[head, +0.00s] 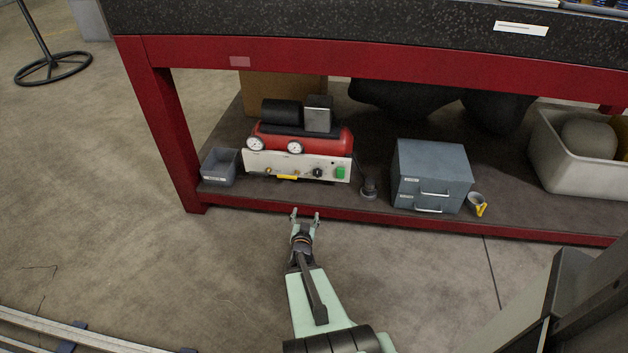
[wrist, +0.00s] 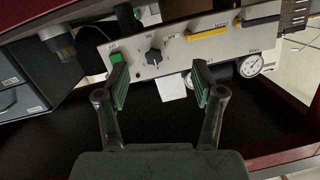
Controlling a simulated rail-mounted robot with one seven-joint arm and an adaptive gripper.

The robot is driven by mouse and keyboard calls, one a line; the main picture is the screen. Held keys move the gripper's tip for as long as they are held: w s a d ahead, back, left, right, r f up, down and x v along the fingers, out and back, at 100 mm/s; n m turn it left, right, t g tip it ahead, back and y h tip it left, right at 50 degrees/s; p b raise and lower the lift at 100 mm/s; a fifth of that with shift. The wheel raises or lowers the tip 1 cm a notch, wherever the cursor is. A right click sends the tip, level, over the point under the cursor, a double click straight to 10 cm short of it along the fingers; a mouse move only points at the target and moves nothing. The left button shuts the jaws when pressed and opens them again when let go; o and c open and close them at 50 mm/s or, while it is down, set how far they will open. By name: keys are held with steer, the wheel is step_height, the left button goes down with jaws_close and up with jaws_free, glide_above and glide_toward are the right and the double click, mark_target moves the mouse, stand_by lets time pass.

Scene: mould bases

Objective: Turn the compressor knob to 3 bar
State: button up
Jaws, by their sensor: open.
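The compressor (head: 340,137) stands on the lower shelf, a red tank above a pale front panel (head: 262,162). Its black knob (head: 318,172) sits on the panel between a yellow part (head: 288,177) and a green switch (head: 340,172). In the wrist view, which shows the panel upside down, the knob (wrist: 153,57) has a pale pointer mark and lies beyond the fingertips, between them. The scale around it is too small to read. My gripper (head: 305,215) is open and empty in front of the shelf edge, apart from the knob; its green pads show in the wrist view (wrist: 161,86).
Two round gauges (head: 255,144) are at the panel's left. A grey bin (head: 220,165) stands left of the compressor; a small dark object (head: 369,188) and grey drawer box (head: 432,175) stand right. The red bench beam (head: 400,62) runs above. The floor in front is clear.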

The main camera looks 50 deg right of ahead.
mark_target(317, 174)
steer(key=w+d+r+b, duration=0.1)
steer(key=w+d, duration=0.1)
steer(key=d, duration=0.3)
steer(key=w+d+r+h+b, duration=0.1)
steer(key=w+d+b, duration=0.1)
steer(key=d, duration=0.3)
steer(key=w+d+r+h+b, duration=0.1)
steer(key=w+d, duration=0.1)
steer(key=d, duration=0.3)
steer(key=shift+w+d+r+m, duration=0.15)
steer(key=shift+w+r+m, duration=0.1)
steer(key=shift+m, duration=0.15)
steer(key=shift+w+d+r, duration=0.1)
steer(key=shift+w+d, duration=0.2)
steer(key=shift+d, duration=0.25)
steer(key=c, duration=1.1)
